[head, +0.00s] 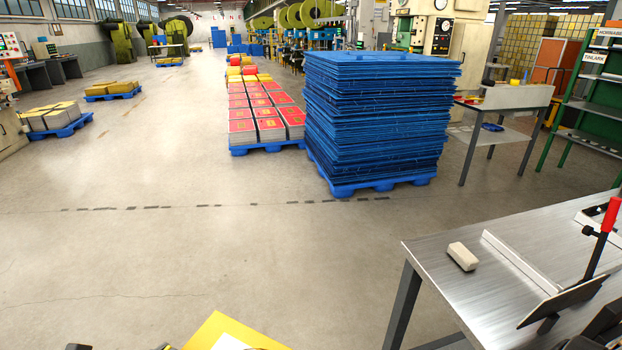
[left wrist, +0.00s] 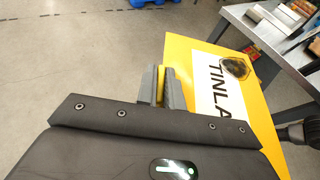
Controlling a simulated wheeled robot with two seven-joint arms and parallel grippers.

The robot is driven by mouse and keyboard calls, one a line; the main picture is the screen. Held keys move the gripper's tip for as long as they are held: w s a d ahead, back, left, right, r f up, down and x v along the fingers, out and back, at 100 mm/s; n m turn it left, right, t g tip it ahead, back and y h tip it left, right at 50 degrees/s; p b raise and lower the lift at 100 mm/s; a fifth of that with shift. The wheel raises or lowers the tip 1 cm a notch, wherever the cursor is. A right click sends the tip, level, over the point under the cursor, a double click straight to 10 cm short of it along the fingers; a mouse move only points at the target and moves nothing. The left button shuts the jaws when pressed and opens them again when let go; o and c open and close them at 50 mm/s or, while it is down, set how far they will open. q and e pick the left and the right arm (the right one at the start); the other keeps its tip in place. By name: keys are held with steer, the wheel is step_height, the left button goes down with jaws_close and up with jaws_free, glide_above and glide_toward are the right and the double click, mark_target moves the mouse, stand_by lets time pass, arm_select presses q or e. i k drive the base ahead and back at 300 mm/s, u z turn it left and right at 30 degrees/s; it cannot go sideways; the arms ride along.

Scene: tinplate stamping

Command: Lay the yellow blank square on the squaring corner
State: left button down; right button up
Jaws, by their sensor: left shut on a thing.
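The yellow blank (head: 225,328) shows at the bottom edge of the head view, mostly cut off. In the left wrist view the yellow blank (left wrist: 262,88) is a sheet with a white label lettered "TINLA" and a dark round patch. My left gripper (left wrist: 163,88) is shut on its edge and holds it in front of the metal bench. On the bench, a raised pale strip (head: 520,262) looks like part of the squaring corner; its other side is not clear. Dark parts at the lower right (head: 604,328) may be my right gripper; its jaws cannot be made out.
The steel bench (head: 440,262) stands at the right, with a beige block (head: 462,256) left of the strip. A red-handled lever (head: 609,214) rises from a dark plate (head: 560,304) there. A tall stack of blue sheets (head: 378,115) stands behind.

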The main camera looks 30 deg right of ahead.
mark_target(552, 254)
steer(key=i, duration=1.55)
steer(key=z, duration=3.5)
steer(key=i, duration=1)
steer(key=u, duration=0.05)
